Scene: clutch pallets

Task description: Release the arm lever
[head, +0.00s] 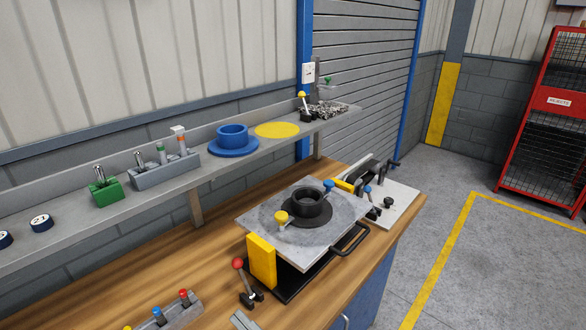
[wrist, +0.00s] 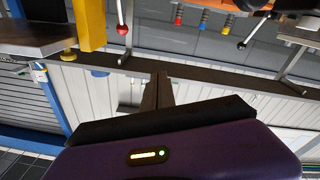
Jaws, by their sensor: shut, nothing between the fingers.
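A lever with a red ball knob (head: 238,264) stands on the bench beside the yellow block (head: 262,260) of the pallet fixture. I cannot tell for certain that it is the arm lever. In the wrist view, which looks upside down, a red-knobbed lever (wrist: 122,28) hangs next to a yellow block (wrist: 89,25). My gripper (wrist: 158,78) is shut and empty, its fingers together. It appears apart from the lever. My gripper is not in the head view. The grey pallet plate (head: 345,210) carries a black ring (head: 308,203) and yellow and blue knobs.
A small rack with coloured knobs (head: 165,312) lies at the front left of the bench. A shelf (head: 75,240) behind holds a blue flanged part (head: 233,140), a yellow disc (head: 277,130) and a green block (head: 105,190). A black handle (head: 350,242) sticks out from the fixture. Bare wood (head: 200,270) lies left of it.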

